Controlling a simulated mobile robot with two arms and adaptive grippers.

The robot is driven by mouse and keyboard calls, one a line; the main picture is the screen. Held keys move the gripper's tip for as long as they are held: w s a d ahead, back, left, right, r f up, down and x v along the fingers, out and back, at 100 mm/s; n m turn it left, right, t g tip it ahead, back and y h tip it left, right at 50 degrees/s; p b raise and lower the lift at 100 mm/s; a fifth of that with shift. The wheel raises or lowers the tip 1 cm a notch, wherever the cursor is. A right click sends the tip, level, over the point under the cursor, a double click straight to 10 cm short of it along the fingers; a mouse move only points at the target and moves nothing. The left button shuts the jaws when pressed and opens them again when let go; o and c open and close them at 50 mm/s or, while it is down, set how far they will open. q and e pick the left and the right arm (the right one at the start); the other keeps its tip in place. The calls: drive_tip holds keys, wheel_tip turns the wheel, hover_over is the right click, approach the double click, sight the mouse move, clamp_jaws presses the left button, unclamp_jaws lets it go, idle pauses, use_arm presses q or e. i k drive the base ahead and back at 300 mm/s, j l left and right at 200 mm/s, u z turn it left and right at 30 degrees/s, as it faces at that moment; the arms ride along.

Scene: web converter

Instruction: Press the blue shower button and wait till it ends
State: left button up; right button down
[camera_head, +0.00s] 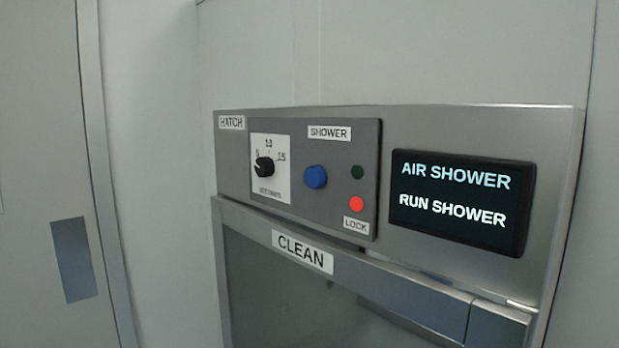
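The blue shower button (316,177) is on a dark grey control panel (340,141), below a SHOWER label (329,133). Nothing touches it. To its right are a dark green lamp (357,172), which looks unlit, and a bright red lamp (356,204) above a LOCK label (355,225). A black display (458,202) reads "AIR SHOWER" and "RUN SHOWER". A black dial (264,166) marked in seconds, with 5, 10 and 15, points toward the left, near the 5. Neither of my grippers is in view.
The panel sits on a steel hatch housing (480,125) set against a pale wall. Below it is a hatch door with a window (290,290), labelled CLEAN (302,252); it looks shut. A grey door (45,130) stands at the left. The space before the panel looks clear.

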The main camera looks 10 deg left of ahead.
sight(315, 177)
drive_tip(key=l+u, duration=0.35)
drive_tip(key=k+l+u, duration=0.1)
drive_tip(key=l+u, duration=0.25)
drive_tip(key=k+l+u, duration=0.1)
drive_tip(key=l+u, duration=0.25)
drive_tip(key=k+l, duration=0.2)
drive_tip(key=l, duration=0.2)
drive_tip(key=k+l+u, duration=0.1)
drive_tip(key=l, duration=0.35)
drive_tip(key=k+l, duration=0.35)
drive_tip(key=l+u, duration=0.05)
